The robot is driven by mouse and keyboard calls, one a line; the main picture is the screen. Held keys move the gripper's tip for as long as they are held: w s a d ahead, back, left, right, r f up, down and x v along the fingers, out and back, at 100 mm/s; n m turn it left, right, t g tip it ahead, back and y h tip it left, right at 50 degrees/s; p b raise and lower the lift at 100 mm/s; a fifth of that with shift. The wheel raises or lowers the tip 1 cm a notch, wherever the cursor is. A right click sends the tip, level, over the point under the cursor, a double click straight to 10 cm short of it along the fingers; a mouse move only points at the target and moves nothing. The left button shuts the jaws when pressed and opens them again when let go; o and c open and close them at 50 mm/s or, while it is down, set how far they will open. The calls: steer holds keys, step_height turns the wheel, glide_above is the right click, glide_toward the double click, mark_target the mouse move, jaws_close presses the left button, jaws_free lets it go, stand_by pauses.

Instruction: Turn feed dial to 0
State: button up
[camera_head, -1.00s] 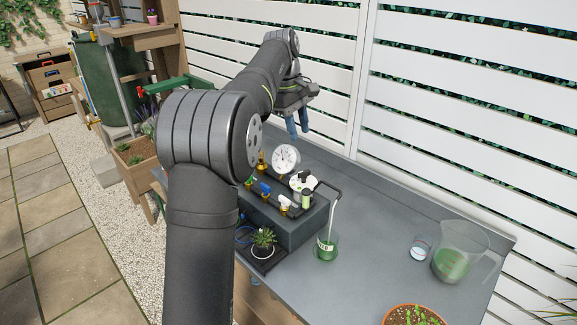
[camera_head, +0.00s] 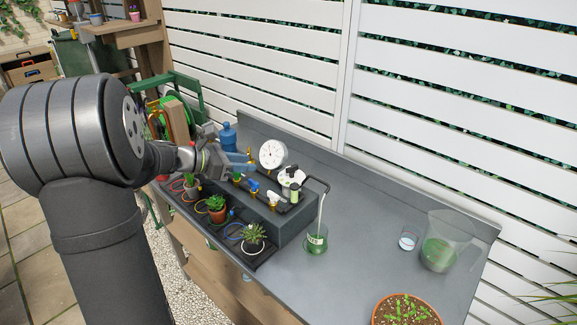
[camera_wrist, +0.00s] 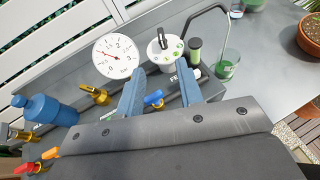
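The feed dial (camera_head: 291,177) is a white round unit with a dark knob on top, on the grey box on the bench. In the wrist view the feed dial (camera_wrist: 166,50) lies just beyond my fingertips, with small green marks around its knob; the setting is too small to read. My gripper (camera_head: 250,162) is at the left part of the box, left of the dial. In the wrist view the two blue fingers of my gripper (camera_wrist: 158,74) are apart, with nothing held between them. A blue-handled valve (camera_wrist: 153,98) shows in the gap behind them.
A white pressure gauge (camera_wrist: 115,55) stands left of the dial, and a blue bottle (camera_wrist: 45,110) further left. Potted plants (camera_head: 254,235) line the box front. A jug (camera_head: 441,245) stands right.

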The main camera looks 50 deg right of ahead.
mark_target(288, 167)
steer(key=x, duration=1.5)
jaws_close()
